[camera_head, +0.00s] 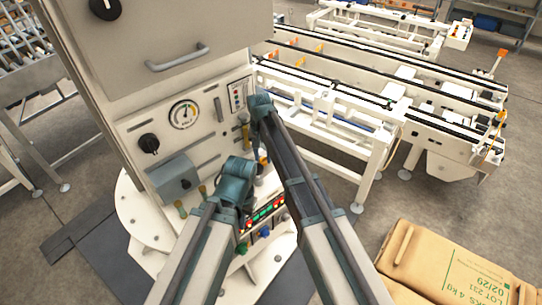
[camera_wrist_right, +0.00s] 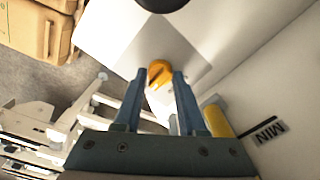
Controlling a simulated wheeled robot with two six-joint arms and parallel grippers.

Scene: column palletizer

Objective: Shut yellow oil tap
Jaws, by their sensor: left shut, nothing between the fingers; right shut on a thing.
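The yellow oil tap (camera_wrist_right: 158,72) shows as an orange-yellow handle between the fingertips of my right gripper (camera_wrist_right: 153,78) in the right wrist view. That gripper is shut on it. In the head view my right gripper (camera_head: 257,148) points down along the cabinet's front right edge, with a bit of yellow (camera_head: 264,160) by its tips. How far the tap is turned cannot be told. My left gripper (camera_head: 238,172) is lower, in front of the cabinet, shut and empty; its fingers are mostly hidden.
A yellow tube (camera_wrist_right: 217,120) stands beside a MIN label (camera_wrist_right: 266,131). The cabinet (camera_head: 130,100) carries a gauge (camera_head: 184,115), a black knob (camera_head: 149,143) and a grey box (camera_head: 174,178). Lit buttons (camera_head: 265,212) sit below the grippers.

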